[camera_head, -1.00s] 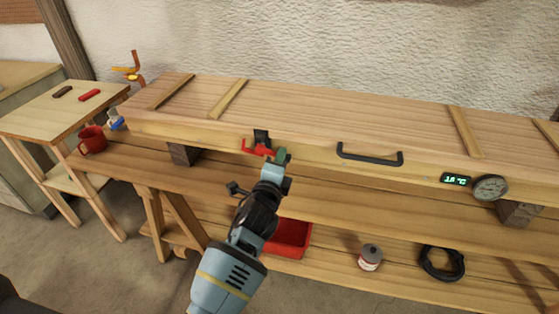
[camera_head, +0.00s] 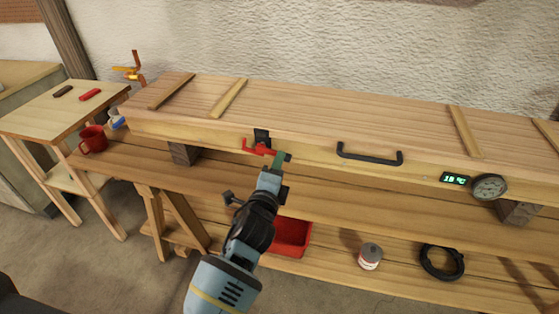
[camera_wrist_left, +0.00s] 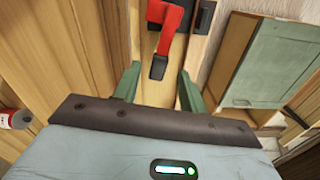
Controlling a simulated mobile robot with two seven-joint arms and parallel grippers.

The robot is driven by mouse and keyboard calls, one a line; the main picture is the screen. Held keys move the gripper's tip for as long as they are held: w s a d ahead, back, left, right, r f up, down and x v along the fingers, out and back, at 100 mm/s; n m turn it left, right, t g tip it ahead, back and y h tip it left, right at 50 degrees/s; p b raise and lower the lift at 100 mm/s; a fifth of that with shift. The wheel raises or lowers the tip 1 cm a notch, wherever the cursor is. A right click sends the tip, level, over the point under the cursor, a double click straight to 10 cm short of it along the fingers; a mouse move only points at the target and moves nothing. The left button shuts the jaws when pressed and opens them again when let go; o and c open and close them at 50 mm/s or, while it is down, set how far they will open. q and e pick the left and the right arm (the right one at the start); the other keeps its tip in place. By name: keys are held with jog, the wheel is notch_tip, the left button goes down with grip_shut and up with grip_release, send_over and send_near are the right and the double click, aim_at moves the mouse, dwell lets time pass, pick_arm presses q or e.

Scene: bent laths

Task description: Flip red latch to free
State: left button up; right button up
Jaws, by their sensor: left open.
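The red latch (camera_head: 258,149) sits on the front of the long wooden box (camera_head: 320,117), left of its black handle. Its black mount (camera_head: 262,135) shows just above the red part. In the left wrist view the red latch (camera_wrist_left: 174,27) is at the top centre, its black end nearer to me. My left gripper (camera_head: 279,160) is just below and right of the latch. In the wrist view its two green fingers (camera_wrist_left: 158,88) stand apart on either side of the black end, with no visible contact. My right gripper is in neither view.
A black handle (camera_head: 370,155), a green display (camera_head: 454,179) and a round gauge (camera_head: 489,187) are on the box front. A red bin (camera_head: 291,238), a can (camera_head: 370,256) and a black coil (camera_head: 441,262) lie on the lower shelf. A red mug (camera_head: 92,139) stands at left.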

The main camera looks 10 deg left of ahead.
pick_arm(q)
jog(key=s, duration=0.4)
jog(key=shift+s, duration=0.4)
jog(key=shift+a, duration=0.1)
jog(key=s+a+f+n+g+p, duration=0.1)
jog(key=s+a+f+n+g, duration=0.2)
jog(key=s+f+n, duration=0.6)
jog(key=s+a+f+n+g+p, duration=0.1)
jog(key=s+a+f+n+g, duration=0.15)
jog(key=s+f, duration=1.1)
jog(key=s+a+f+n+g, duration=0.1)
jog(key=s+n+g, duration=0.1)
jog(key=s, duration=0.5)
jog(key=s+a+f+n+g+h, duration=0.1)
jog(key=s+n, duration=0.3)
jog(key=s, duration=0.4)
jog(key=shift+f+n+g, duration=0.3)
jog(key=shift+n+g, duration=0.05)
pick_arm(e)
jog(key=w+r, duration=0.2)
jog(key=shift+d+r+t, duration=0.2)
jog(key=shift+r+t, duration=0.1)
